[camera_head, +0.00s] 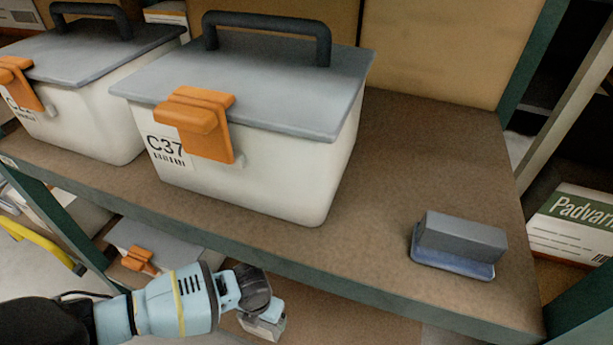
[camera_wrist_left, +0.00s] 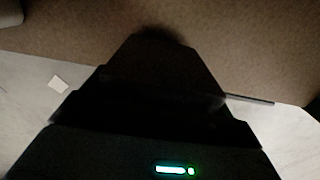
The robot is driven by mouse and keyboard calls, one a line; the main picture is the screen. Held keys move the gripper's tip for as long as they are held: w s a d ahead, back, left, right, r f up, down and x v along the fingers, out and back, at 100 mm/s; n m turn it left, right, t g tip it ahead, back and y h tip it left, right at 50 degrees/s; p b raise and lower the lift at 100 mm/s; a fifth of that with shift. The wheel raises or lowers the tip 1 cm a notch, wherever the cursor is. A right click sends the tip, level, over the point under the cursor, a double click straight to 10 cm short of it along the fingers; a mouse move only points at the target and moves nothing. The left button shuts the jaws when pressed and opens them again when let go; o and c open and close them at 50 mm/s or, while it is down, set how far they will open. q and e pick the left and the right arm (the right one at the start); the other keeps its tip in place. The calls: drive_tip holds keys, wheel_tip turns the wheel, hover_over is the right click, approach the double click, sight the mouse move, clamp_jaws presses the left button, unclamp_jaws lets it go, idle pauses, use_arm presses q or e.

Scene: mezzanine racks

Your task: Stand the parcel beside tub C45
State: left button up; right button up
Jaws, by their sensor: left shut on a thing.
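My left gripper (camera_head: 262,304) is in front of and below the front edge of the brown shelf board. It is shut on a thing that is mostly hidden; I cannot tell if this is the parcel. A white tub marked C37 (camera_head: 250,170) stands on the board, with a grey lid, black handle and orange latch. Another such tub (camera_head: 95,115) stands left of it, its label partly hidden. No label reading C45 is legible. My right gripper is out of view.
A grey block on a blue base (camera_head: 458,245) lies on the right of the shelf board (camera_head: 390,190). Bare board lies between it and tub C37. A green upright (camera_head: 530,60) bounds the right end. A lidded tub (camera_head: 160,245) shows on a lower level.

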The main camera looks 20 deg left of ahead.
use_arm(q)
drive_tip(key=shift+f+b, duration=0.3)
drive_tip(key=shift+f, duration=0.3)
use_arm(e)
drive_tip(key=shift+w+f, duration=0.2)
use_arm(q)
drive_tip(key=o, duration=1)
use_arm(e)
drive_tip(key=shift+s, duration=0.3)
use_arm(q)
drive_tip(key=shift+r, duration=0.1)
drive_tip(key=shift+r, duration=0.3)
drive_tip(key=r+p, duration=0.2)
drive_tip(key=r, duration=0.1)
drive_tip(key=r+p, duration=0.2)
drive_tip(key=r, duration=0.2)
drive_tip(key=shift+w+r, duration=0.2)
drive_tip(key=shift+r, duration=0.3)
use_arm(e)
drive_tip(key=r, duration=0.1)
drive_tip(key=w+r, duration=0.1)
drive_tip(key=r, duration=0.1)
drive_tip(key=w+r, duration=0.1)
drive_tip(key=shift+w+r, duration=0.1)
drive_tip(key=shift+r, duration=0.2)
